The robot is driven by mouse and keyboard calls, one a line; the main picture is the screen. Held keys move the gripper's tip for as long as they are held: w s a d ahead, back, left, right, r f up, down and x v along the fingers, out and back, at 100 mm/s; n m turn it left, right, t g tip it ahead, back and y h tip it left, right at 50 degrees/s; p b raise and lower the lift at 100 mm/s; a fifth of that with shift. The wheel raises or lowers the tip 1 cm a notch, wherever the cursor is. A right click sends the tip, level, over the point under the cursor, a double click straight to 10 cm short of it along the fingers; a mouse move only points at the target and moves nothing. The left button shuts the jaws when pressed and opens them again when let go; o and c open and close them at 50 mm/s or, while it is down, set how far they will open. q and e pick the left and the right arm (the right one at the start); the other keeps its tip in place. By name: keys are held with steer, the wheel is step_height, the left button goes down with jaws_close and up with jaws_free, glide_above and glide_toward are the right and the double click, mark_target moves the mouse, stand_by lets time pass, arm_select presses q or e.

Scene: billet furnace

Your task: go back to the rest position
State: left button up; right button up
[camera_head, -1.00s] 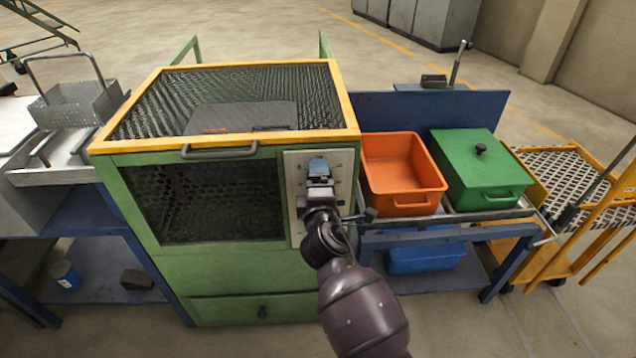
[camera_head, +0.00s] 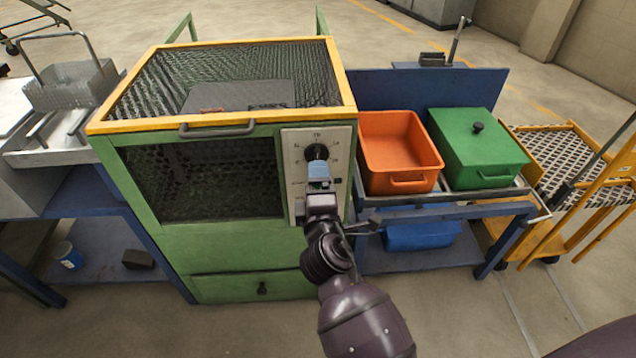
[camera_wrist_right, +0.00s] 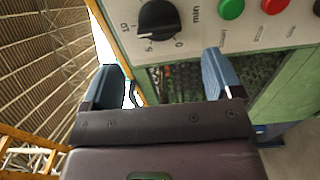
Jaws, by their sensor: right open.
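My right gripper (camera_head: 319,172) is in front of the control panel (camera_head: 293,150) on the green furnace cabinet, just below the black dial (camera_head: 317,152). In the right wrist view, my right gripper (camera_wrist_right: 165,80) has its two blue-grey fingers wide apart with nothing between them. The dial (camera_wrist_right: 158,18) shows beyond the fingertips, apart from them. My left gripper is in neither view.
The cabinet has a mesh top with a yellow frame (camera_head: 220,121) and a front handle (camera_head: 217,131). To its right stand an orange bin (camera_head: 400,150), a lidded green bin (camera_head: 480,165) and a yellow cart (camera_head: 560,165). A wire basket (camera_head: 72,85) stands left.

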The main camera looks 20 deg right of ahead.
stand_by(0.3)
arm_select(q)
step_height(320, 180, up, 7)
steer(key=p, duration=0.8)
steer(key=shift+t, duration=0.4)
arm_select(e)
steer(key=s+d+f+m+g+y, duration=0.1)
steer(key=s+d+f+m+g, duration=0.1)
steer(key=s, duration=0.8)
steer(key=s+d+f+m+g+y, duration=0.2)
steer(key=s+d+f+m, duration=0.2)
steer(key=s+m, duration=0.3)
steer(key=s+d+f+m+g+y, duration=0.2)
steer(key=s+d+f+m, duration=0.1)
steer(key=s, duration=1.1)
steer(key=shift+s+d+f+m, duration=0.15)
steer(key=shift+d+f+m, duration=0.2)
steer(key=shift+f+m, duration=0.35)
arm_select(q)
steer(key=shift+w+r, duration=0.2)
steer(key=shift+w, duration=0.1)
